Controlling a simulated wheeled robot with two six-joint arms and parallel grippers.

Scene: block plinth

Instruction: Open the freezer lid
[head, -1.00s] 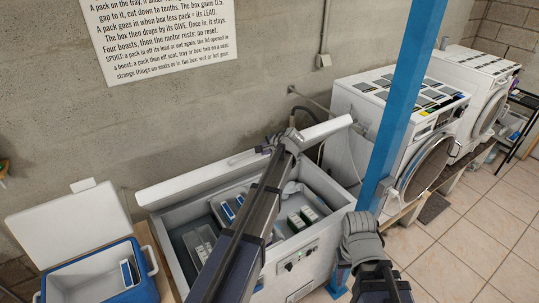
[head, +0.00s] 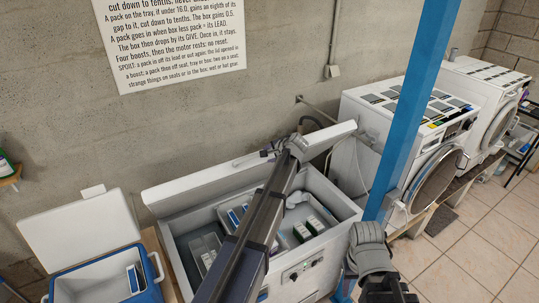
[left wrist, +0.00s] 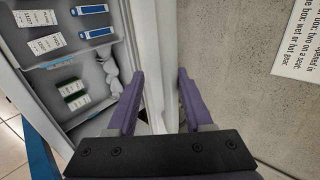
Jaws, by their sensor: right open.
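The freezer lid (head: 200,187) is a long white slab, raised along the back of the white chest freezer (head: 320,262) by the wall. The chest's inside is exposed. My left gripper (head: 268,153) is at the lid's upper edge. In the left wrist view its purple fingers (left wrist: 162,85) stand apart, one on the chest side and one on the wall side, with the white lid edge near the gap; contact cannot be told.
Trays with blue and white packs (left wrist: 95,22) sit inside the freezer. A blue cooler (head: 75,288) with its lid up stands at the left. A blue post (head: 412,110) rises beside the freezer, in front of white front-loading machines (head: 395,110).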

